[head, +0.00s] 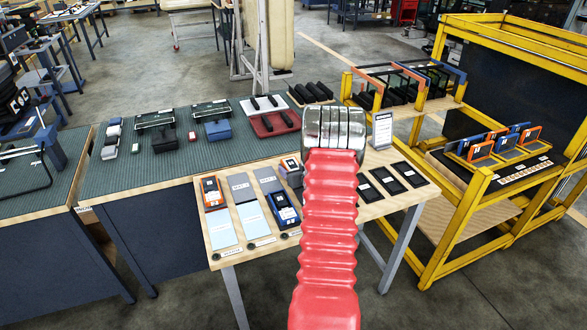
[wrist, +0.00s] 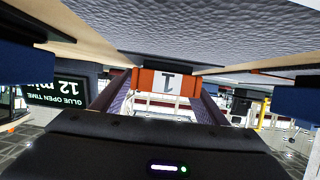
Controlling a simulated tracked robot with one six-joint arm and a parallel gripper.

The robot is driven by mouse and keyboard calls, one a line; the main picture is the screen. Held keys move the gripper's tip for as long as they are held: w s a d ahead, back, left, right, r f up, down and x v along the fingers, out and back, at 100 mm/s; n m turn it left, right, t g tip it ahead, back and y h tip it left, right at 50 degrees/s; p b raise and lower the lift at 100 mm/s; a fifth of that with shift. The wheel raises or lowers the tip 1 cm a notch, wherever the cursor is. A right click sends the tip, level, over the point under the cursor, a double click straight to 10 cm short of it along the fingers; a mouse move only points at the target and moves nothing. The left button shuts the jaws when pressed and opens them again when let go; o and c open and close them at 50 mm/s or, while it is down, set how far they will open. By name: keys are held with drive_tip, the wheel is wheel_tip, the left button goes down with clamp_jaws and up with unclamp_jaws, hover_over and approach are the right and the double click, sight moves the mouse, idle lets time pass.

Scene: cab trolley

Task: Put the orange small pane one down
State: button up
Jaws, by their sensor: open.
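In the wrist view, which is upside down, an orange piece marked "1" (wrist: 150,80) shows at the middle, against a grey textured surface. My gripper (wrist: 158,90) is open; two dark purplish bars, seemingly its fingers, reach toward the piece on either side. I cannot tell whether they touch it. In the head view my red and silver arm covers the gripper and part of the table. An orange-framed piece (head: 212,192) lies at the wooden table's left end. Small orange panes (head: 482,150) stand on the yellow trolley; their numbers are unreadable here.
The wooden table (head: 275,255) also holds a blue-framed piece (head: 283,210), dark pads (head: 390,180) and an upright sign (head: 382,131). The yellow trolley (head: 455,215) stands right, with blue small panes. Larger framed panes (head: 412,75) stand behind. A green-topped bench (head: 150,180) adjoins left.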

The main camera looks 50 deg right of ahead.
drive_tip(key=v, duration=1.2)
idle(0.4)
drive_tip(key=shift+w+a+r, duration=0.2)
drive_tip(key=shift+w+r, duration=0.05)
drive_tip(key=shift+r, duration=0.15)
drive_tip(key=w+a+r+n+g+y, duration=0.1)
drive_tip(key=w+a+r, duration=0.2)
drive_tip(key=a+r, duration=0.7)
drive_tip(key=w+a+r+n+g+y, duration=0.1)
drive_tip(key=w+a+r+g, duration=0.15)
drive_tip(key=a+r, duration=0.75)
drive_tip(key=s+a+n+y, duration=0.1)
drive_tip(key=s+a, duration=0.5)
drive_tip(key=a, duration=0.5)
drive_tip(key=s+a+n+g+y, duration=0.1)
drive_tip(key=s+a+y, duration=0.1)
drive_tip(key=s+a, duration=0.4)
drive_tip(key=s+a+n+g+y, duration=0.1)
drive_tip(key=s+a, duration=0.5)
drive_tip(key=a, duration=1)
drive_tip(key=shift+s+n+y, duration=0.25)
drive_tip(key=shift+n+y, duration=0.25)
drive_tip(key=shift+n, duration=0.1)
